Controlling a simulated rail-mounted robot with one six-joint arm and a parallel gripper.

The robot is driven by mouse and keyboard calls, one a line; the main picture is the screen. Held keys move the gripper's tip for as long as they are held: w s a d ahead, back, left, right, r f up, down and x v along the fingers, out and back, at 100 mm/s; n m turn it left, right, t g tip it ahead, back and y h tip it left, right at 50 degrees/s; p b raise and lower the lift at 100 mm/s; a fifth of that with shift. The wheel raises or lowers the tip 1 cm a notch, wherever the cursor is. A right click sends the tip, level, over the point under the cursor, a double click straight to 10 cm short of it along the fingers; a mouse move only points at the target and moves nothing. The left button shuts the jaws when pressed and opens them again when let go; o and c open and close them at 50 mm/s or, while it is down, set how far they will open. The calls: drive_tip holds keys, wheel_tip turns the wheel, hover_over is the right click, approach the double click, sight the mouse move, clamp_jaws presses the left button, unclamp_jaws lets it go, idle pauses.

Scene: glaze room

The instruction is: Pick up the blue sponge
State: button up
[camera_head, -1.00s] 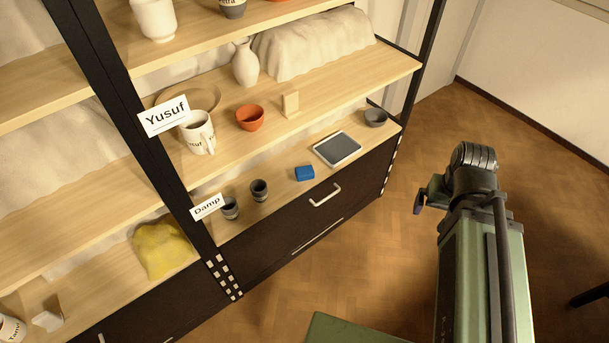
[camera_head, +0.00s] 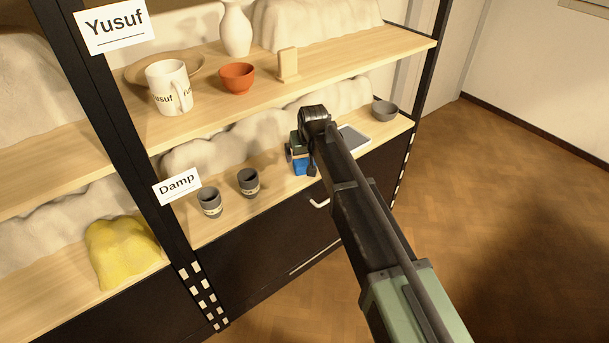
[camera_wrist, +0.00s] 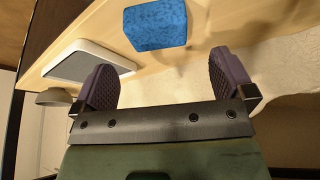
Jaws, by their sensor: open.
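The blue sponge (camera_head: 304,168) lies on the lower wooden shelf, partly hidden behind my gripper (camera_head: 300,155) in the head view. In the wrist view the sponge (camera_wrist: 155,25) is whole apart from its top edge near the frame's border, a speckled blue block. My gripper (camera_wrist: 168,82) is open there, its two dark finger pads apart with nothing between them. The sponge lies beyond the fingertips, about in line with the gap, and is not touched.
A grey-topped white tray (camera_head: 352,138) lies right of the sponge, with a grey bowl (camera_head: 384,110) beyond. Two dark cups (camera_head: 248,183) stand to the left near the Damp sign (camera_head: 178,186). The upper shelf (camera_head: 330,65) overhangs, holding a mug (camera_head: 169,88) and an orange bowl (camera_head: 237,78).

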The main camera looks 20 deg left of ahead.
sight(305, 162)
drive_tip(key=b+x, duration=0.2)
drive_tip(key=x, duration=0.1)
drive_tip(key=b+x, duration=0.3)
drive_tip(key=shift+s+d+f, duration=0.1)
drive_tip(key=shift+d+f, duration=0.05)
drive_tip(key=shift+f, duration=0.35)
drive_tip(key=shift+r, duration=0.2)
drive_tip(key=c, duration=1)
drive_tip(key=shift+r, duration=0.15)
drive_tip(key=shift+r+p, duration=0.6)
drive_tip(key=shift+p, duration=0.25)
wheel_tip(305, 162, up, 3)
drive_tip(key=p, duration=0.3)
drive_tip(key=s+d, duration=0.3)
drive_tip(key=s, duration=0.2)
drive_tip(key=s+d, duration=0.4)
drive_tip(key=s, duration=0.1)
drive_tip(key=s+d+f+b, duration=0.1)
drive_tip(key=s+d, duration=0.2)
drive_tip(key=s, duration=0.1)
drive_tip(key=shift+s+d, duration=0.2)
drive_tip(key=shift+s, duration=0.2)
